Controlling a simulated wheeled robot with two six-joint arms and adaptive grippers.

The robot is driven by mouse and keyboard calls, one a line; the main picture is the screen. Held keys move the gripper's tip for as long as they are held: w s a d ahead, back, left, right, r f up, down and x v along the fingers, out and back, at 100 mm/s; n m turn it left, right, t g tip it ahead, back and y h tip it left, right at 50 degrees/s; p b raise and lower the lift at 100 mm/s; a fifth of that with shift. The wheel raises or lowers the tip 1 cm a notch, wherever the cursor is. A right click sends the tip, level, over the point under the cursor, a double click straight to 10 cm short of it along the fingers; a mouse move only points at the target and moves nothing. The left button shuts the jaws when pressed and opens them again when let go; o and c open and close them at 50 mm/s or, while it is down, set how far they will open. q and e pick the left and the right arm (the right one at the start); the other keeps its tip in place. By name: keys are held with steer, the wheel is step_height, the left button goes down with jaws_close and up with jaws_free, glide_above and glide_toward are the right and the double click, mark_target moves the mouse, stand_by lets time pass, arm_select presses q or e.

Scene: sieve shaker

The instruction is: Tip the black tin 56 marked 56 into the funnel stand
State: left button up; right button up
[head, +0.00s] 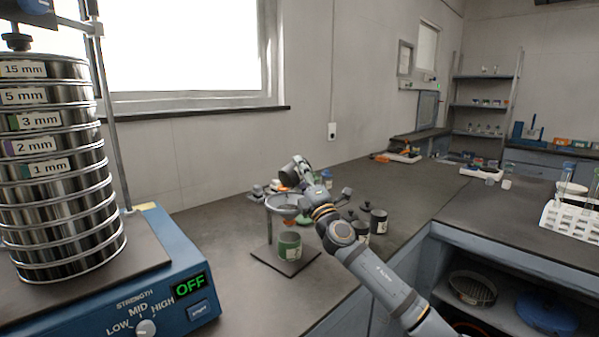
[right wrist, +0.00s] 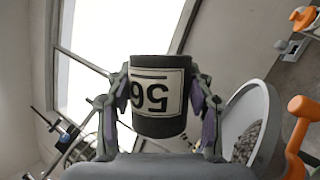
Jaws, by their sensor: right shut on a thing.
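The black tin 56 (right wrist: 158,132) is between the fingers of my right gripper (right wrist: 156,103). Its white label appears upside down in the right wrist view. In the head view my right gripper (head: 300,175) is over the back of the funnel stand, and the tin looks tilted, though small. The funnel stand's pale bowl (head: 284,203) is on a post above a dark base plate (head: 310,252). In the right wrist view the funnel (right wrist: 268,103) is just right of the tin and has grey granules in it. A green tin (head: 289,247) stands below the funnel. My left gripper is out of view.
Dark tins (head: 378,221) stand on the bench right of the stand, partly behind my right arm. A sieve shaker (head: 60,170) with stacked sieves stands at left; its display reads OFF. The bench behind the tins is mostly clear.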

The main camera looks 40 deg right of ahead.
steer(key=shift+w+d+f, duration=0.1)
steer(key=shift+d+f, duration=0.15)
steer(key=shift+f, duration=0.25)
steer(key=shift+r, duration=0.1)
steer(key=m+g+h+p, duration=0.1)
steer(key=m+p, duration=0.1)
steer(key=d+m+h+p, duration=0.1)
steer(key=m+p, duration=0.1)
steer(key=shift+w+d+g+h, duration=0.1)
steer(key=shift+d+g+h, duration=0.05)
steer(key=shift+g+h, duration=0.2)
steer(key=shift+d+f+m+g+p, duration=0.15)
steer(key=shift+f+m+g+p, duration=0.2)
steer(key=shift+m, duration=0.35)
steer(key=shift+w+f+m+h, duration=0.1)
steer(key=shift+f+m+h, duration=0.05)
steer(key=shift+m+h, duration=0.15)
steer(key=shift+f, duration=0.1)
steer(key=m+g+p, duration=0.1)
steer(key=m+p, duration=0.1)
steer(key=m+g+p, duration=0.1)
steer(key=m+p, duration=0.1)
steer(key=p, duration=0.1)
steer(key=shift+w+h+p, duration=0.35)
steer(key=shift+m+g, duration=0.3)
steer(key=shift+m, duration=0.2)
steer(key=shift+s+d+f, duration=0.1)
steer(key=shift+d+f, duration=0.05)
steer(key=shift+f, duration=0.05)
